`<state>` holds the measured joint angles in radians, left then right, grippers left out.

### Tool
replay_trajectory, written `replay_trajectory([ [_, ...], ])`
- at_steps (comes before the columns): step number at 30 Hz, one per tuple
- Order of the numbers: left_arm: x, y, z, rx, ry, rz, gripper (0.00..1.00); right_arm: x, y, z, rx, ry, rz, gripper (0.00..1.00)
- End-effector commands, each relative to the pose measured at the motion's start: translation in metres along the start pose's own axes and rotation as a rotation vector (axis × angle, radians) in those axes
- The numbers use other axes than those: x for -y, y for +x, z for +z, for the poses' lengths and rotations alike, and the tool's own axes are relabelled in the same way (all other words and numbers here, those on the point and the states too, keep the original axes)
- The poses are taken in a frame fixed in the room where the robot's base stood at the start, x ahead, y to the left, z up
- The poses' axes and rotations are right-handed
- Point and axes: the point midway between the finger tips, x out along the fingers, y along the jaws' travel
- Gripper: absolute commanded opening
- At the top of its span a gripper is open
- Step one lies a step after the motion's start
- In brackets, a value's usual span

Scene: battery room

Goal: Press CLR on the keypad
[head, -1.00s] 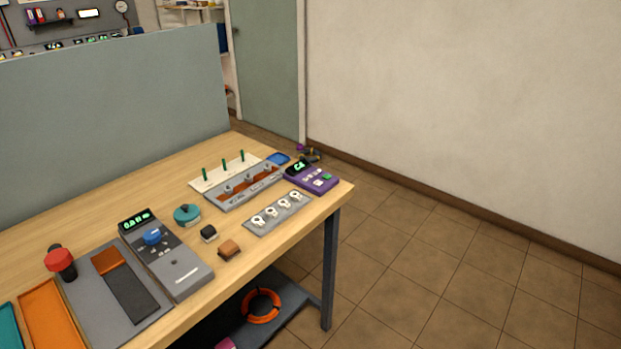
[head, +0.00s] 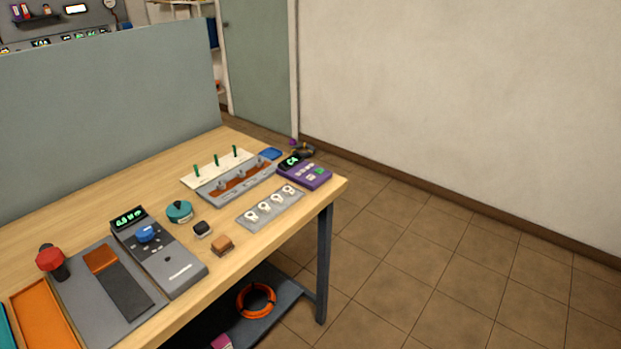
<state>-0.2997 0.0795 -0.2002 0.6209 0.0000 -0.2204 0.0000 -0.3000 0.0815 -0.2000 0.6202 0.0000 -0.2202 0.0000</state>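A purple device (head: 304,172) that looks like the keypad lies at the far right corner of the wooden table. It has a dark display (head: 291,160) with green characters, several small pale buttons and one green button (head: 319,170). The button labels are too small to read, so I cannot tell which one is CLR. Neither of my grippers is in view, and nothing touches the device.
The wooden table (head: 100,185) also holds a grey meter with a blue knob (head: 147,232), a grey key strip (head: 246,217), a pegged rack (head: 215,166) and a red knob (head: 51,259). A grey-green partition (head: 110,90) stands behind. The tiled floor (head: 440,250) at right is clear.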

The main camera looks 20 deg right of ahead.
Motion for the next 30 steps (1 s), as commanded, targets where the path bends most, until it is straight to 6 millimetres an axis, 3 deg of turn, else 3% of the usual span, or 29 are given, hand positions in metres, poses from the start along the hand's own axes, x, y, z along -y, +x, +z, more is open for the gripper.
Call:
replay_trajectory([
  [1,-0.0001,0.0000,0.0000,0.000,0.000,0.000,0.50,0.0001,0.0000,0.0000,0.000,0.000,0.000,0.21],
  [4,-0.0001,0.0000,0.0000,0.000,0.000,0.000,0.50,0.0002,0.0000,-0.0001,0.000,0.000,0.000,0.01],
  [5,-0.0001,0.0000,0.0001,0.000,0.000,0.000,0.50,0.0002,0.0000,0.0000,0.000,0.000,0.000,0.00],
  [30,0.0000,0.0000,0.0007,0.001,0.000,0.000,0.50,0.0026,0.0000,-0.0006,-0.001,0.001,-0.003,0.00],
])
